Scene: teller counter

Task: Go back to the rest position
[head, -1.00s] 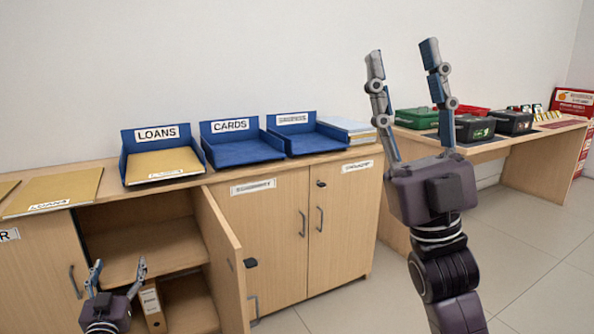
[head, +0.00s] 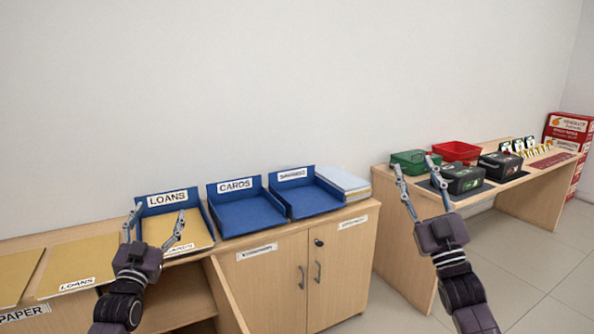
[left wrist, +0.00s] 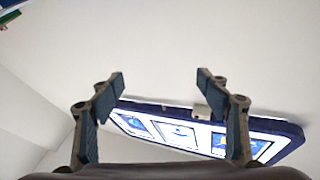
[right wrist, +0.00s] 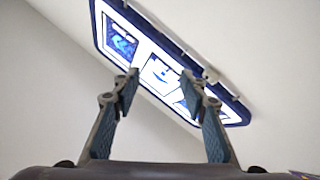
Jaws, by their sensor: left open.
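My left gripper (head: 156,228) is raised at the left in the head view, in front of the LOANS tray. Its fingers are spread and nothing is between them; the left wrist view shows the same open fingers (left wrist: 160,85). My right gripper (head: 418,168) is raised at the right, in front of the side desk, with fingers apart and empty. The right wrist view also shows its open fingers (right wrist: 160,90). Both wrist views look past the fingers toward a wall and a lit sign panel (left wrist: 190,132).
Folders (head: 78,264) lie at the left. The desk (head: 390,190) at right holds green and red trays and black boxes.

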